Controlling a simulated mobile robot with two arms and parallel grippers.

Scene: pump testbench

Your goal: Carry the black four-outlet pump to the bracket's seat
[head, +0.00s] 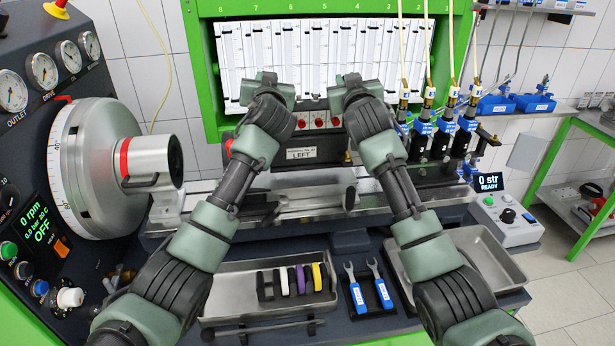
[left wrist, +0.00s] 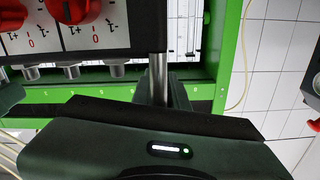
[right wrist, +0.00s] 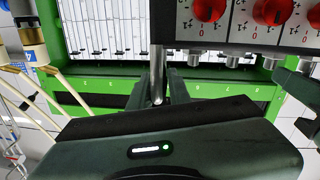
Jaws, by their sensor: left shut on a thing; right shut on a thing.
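The black pump (head: 312,138) hangs between my two hands in the head view, its red knobs and a white "LEFT" label facing me. Its knobbed face and short outlet stubs also show upside down in the left wrist view (left wrist: 95,42) and the right wrist view (right wrist: 235,30). My left gripper (head: 270,92) is shut on the pump at its left end, around a metal rod (left wrist: 158,75). My right gripper (head: 350,92) is shut at the right end, around a similar rod (right wrist: 157,72). The bracket's seat cannot be made out clearly; my forearms hide part of the bench.
A green frame (head: 202,70) with white gauge columns stands behind the pump. Blue valves with tubes (head: 440,130) stand close on the right. A large round dial motor (head: 95,160) is on the left. Trays (head: 222,292) and wrenches (head: 357,290) lie in front.

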